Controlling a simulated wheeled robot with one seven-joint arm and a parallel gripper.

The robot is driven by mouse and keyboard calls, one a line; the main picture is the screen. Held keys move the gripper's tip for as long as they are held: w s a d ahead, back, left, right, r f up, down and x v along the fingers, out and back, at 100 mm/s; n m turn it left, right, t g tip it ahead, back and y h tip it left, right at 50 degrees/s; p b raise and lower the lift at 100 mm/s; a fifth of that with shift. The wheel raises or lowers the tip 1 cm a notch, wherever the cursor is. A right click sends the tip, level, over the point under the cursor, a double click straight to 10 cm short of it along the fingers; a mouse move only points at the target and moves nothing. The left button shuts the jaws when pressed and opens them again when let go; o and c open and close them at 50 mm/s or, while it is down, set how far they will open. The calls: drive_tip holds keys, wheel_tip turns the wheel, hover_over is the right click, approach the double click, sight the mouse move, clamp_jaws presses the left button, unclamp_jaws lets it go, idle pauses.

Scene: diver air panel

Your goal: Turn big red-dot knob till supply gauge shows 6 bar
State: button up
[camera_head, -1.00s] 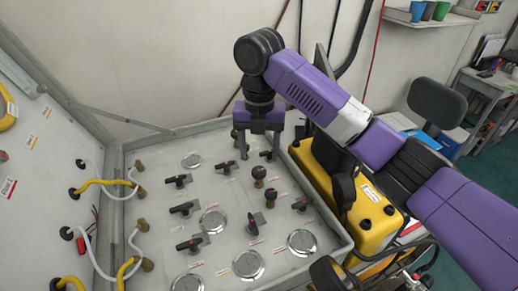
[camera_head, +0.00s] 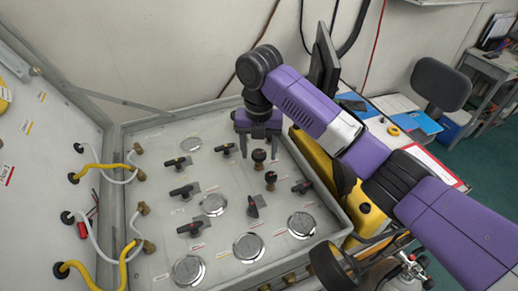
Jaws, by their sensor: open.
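The tilted grey air panel (camera_head: 160,222) carries several round gauges, black lever handles and two upright dark round knobs. One round knob (camera_head: 259,156) is just below and between the fingertips of my gripper (camera_head: 258,152); the other round knob (camera_head: 271,179) is nearer the camera. No red dot shows clearly on either knob.
Black lever handles (camera_head: 181,192) stand up around the knobs. Yellow and white hoses (camera_head: 98,168) run along the left side panel. A yellow case (camera_head: 312,152) sits beside the panel's right edge, under my arm. A wall closes off the back.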

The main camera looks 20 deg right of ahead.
clamp_jaws()
